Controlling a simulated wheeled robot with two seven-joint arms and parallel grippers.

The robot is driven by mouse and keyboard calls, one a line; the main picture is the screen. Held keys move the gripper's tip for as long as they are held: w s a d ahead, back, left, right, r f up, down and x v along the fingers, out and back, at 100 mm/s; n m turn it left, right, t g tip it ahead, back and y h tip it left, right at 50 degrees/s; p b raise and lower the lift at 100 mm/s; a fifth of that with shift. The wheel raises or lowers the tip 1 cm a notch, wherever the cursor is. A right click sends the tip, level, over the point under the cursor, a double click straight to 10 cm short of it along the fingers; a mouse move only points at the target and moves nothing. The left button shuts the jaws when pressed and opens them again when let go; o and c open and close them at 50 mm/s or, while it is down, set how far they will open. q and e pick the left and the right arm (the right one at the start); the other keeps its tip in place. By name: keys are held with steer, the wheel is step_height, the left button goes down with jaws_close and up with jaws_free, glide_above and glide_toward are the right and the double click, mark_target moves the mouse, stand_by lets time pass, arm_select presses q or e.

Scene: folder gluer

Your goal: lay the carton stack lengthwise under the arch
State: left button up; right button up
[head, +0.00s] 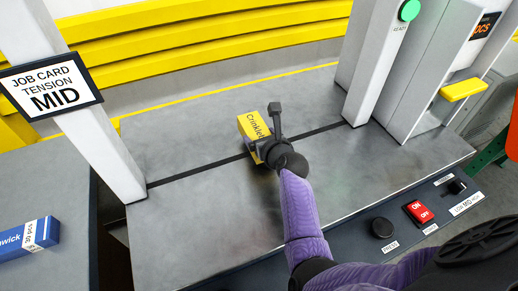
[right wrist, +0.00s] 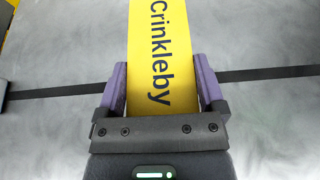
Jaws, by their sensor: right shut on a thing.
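A yellow carton stack (head: 249,125) marked "Crinkleby" is at the middle of the grey metal table, over the dark line that crosses it. My right gripper (head: 264,143) is shut on the stack; the right wrist view shows the stack (right wrist: 162,55) between its two purple fingers (right wrist: 160,95). The stack's long side points away from the gripper, across the dark line. I cannot tell whether it touches the table. The arch shows as a white left post (head: 85,130) and a right post (head: 370,60); its top is out of view. My left gripper is not in view.
A job card reading "TENSION MID" (head: 51,87) hangs on the left post. A blue box (head: 28,238) lies on the left table. A front panel holds a black knob (head: 382,228), a red switch (head: 418,212) and a tension selector (head: 456,186). The table around the stack is clear.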

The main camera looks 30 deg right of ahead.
step_height(320, 180, down, 4)
steer(key=shift+r+b, duration=0.15)
steer(key=shift+b, duration=0.85)
steer(key=shift+r, duration=0.15)
steer(key=o, duration=1.2)
steer(key=shift+c, duration=0.2)
steer(key=shift+r, duration=0.1)
steer(key=p+v, duration=0.4)
steer(key=p, duration=0.1)
steer(key=shift+s+r, duration=0.2)
steer(key=shift+r, duration=0.25)
steer(key=p+v, duration=0.2)
steer(key=v, duration=0.1)
steer(key=p+v, duration=0.2)
steer(key=v, duration=0.1)
steer(key=shift+s+f, duration=0.1)
steer(key=shift+s, duration=0.65)
